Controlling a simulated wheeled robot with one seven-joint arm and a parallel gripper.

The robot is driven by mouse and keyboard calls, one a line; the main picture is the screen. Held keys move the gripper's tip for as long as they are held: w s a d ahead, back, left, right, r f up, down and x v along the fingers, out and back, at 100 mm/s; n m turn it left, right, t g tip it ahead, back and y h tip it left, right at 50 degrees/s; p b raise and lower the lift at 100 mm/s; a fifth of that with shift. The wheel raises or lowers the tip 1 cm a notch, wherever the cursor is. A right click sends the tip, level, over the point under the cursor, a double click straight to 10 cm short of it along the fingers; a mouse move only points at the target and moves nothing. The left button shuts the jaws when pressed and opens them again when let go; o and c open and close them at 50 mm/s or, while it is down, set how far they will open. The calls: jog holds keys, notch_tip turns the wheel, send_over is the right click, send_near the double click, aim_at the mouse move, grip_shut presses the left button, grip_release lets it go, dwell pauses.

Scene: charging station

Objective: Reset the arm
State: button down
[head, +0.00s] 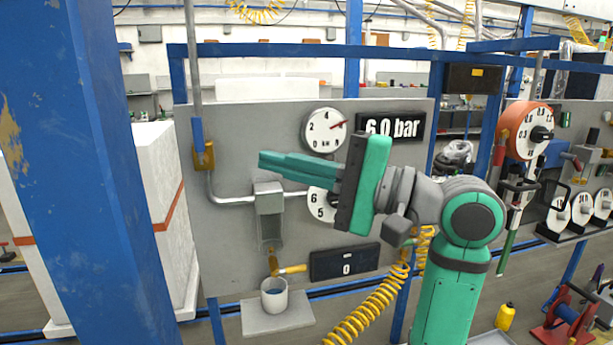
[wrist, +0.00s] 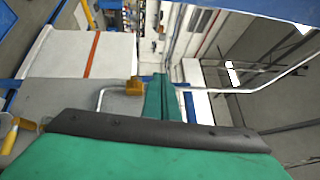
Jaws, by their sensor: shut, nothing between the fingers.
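My green arm rises at the right of the head view, with its upper part bent to the left. My gripper (head: 263,160) points left in front of the grey panel, with its two long green fingers together and nothing between them. In the wrist view the shut fingers (wrist: 160,84) point toward the top of the picture. The gripper is in the air, and I cannot tell its exact distance from the panel. My gripper's body hides part of a lower gauge (head: 318,203).
A cup (head: 274,303) stands on a shelf below. A blue post (head: 80,150) stands close at left.

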jog(key=w+d+f+m+t+h, duration=0.25)
jog(key=w+f+t, duration=0.3)
jog(key=f, duration=0.65)
jog(key=w+d+f+m+t+h, duration=0.1)
jog(key=w+f+m+t+h, duration=0.4)
jog(key=f, duration=0.7)
jog(key=s+f+m+h, duration=0.1)
jog(key=s+f+h, duration=0.2)
jog(key=f, duration=0.9)
jog(key=s+f+m+h, duration=0.1)
jog(key=s+f+h, duration=0.2)
jog(key=f, duration=0.8)
jog(key=s+d+f+n+g+h, duration=0.15)
jog(key=s+f+n+h, duration=0.35)
jog(key=s+f, duration=1.2)
jog(key=s+r+n, duration=0.2)
jog(key=s+n, duration=0.2)
jog(key=s, duration=0.7)
jog(key=s+a+r+n, duration=0.1)
jog(key=s+n, duration=0.4)
jog(key=s, duration=0.6)
jog(key=shift+a+r+g, duration=0.15)
jog(key=shift+r+g, duration=0.15)
jog(key=shift+r, duration=0.1)
